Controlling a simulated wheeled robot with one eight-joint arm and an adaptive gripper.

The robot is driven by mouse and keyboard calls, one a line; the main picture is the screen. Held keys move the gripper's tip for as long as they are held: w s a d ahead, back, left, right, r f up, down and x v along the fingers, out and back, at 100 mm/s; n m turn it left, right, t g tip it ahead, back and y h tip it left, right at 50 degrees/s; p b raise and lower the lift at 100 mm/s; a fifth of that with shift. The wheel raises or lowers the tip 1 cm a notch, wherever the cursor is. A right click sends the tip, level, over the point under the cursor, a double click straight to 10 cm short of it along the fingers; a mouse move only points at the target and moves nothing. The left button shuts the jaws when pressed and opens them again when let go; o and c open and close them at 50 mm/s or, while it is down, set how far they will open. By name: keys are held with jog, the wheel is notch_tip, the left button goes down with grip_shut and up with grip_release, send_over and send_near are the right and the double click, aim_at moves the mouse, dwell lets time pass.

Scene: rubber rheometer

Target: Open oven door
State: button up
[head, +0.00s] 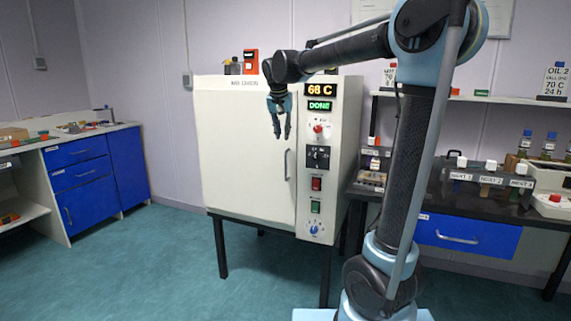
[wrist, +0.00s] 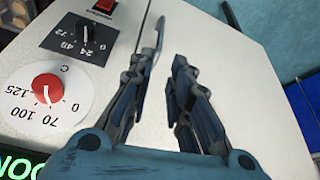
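The white oven (head: 243,195) stands on black legs, and its door (head: 238,150) looks closed. The door's vertical grey handle (head: 287,164) is at the door's right edge, beside the control panel. My gripper (head: 282,136) points down in front of the upper door, just above the handle in the head view. In the wrist view my gripper (wrist: 165,60) is open, with nothing between its fingers. The handle (wrist: 160,32) shows just beyond the left finger, apparently partly hidden by it. Whether they touch cannot be told.
A blue-drawer bench (head: 80,170) is at left, a black bench (head: 470,210) at right. The floor before the oven is clear.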

aim_at(286, 157)
jog(key=x, duration=1.5)
jog(key=shift+w+d+f, duration=0.1)
jog(key=shift+f, duration=0.05)
jog(key=shift+c, duration=0.3)
grip_shut()
